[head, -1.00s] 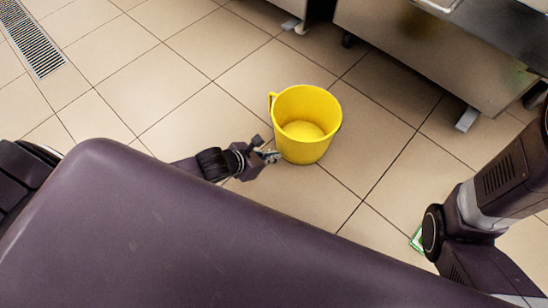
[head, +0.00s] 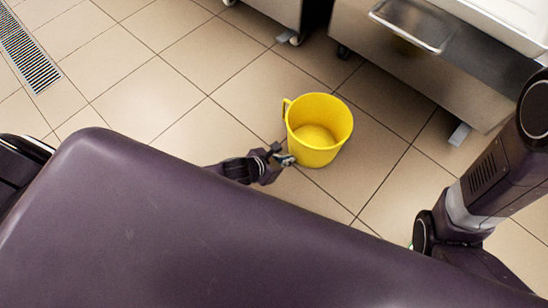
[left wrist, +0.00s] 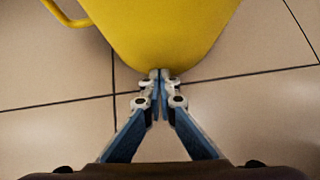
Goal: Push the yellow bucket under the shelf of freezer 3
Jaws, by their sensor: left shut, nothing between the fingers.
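The yellow bucket (head: 318,130) stands upright on the tiled floor in the middle of the head view, its handle toward the left. It also fills the top of the left wrist view (left wrist: 165,30). My left gripper (head: 287,159) is at the bucket's lower left side. In the left wrist view its shut, empty fingertips (left wrist: 160,76) meet at the bucket's near wall, at or very near contact. A metal freezer with a shelf (head: 410,24) stands beyond the bucket at the upper right; its number cannot be read. My right gripper is not in view.
Another metal unit on casters (head: 280,14) stands at the top, with a dark gap beside the freezer. A foot of the freezer (head: 460,134) reaches the floor at right. A floor drain grate (head: 27,50) lies at upper left. Open tile surrounds the bucket.

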